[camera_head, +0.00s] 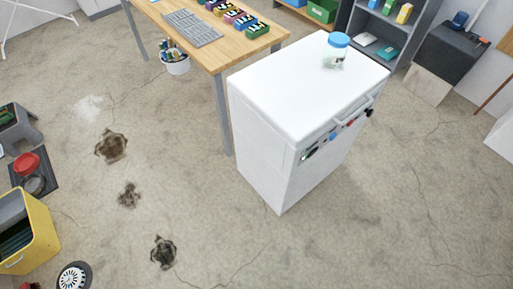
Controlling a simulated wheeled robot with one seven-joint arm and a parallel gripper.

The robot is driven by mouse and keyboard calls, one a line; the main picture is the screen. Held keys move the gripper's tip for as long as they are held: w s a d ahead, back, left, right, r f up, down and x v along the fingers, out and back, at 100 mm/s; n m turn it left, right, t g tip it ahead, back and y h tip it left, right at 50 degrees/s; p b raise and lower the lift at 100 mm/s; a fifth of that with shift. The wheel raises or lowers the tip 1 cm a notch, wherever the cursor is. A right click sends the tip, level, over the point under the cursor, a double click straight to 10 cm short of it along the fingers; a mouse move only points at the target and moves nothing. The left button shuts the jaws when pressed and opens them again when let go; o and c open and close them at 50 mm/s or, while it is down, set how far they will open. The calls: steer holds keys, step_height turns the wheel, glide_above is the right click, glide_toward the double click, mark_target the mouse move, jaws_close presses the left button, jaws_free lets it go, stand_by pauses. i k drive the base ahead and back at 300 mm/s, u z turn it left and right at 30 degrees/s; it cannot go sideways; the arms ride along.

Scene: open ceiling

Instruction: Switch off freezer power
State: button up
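A white box-shaped freezer (262,150) stands on the concrete floor, right of the middle in the head view. Its right-hand front face is seen at a steep angle. That face carries a bar handle (352,112) near the top edge and a row of small coloured parts (333,136), with green, red, blue and black spots. They are too small to tell which is the power switch or how it is set. A clear jar with a blue lid (337,50) stands on the freezer top. My gripper is not in view.
A yellow bin (28,230) and a wheel (74,275) are at lower left. Floor before the freezer (400,200) is clear.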

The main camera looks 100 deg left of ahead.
mark_target(312, 152)
steer(key=u, duration=2.8)
steer(key=k, duration=0.55)
steer(key=u, duration=0.7)
steer(key=i, duration=1.45)
steer(key=z, duration=0.15)
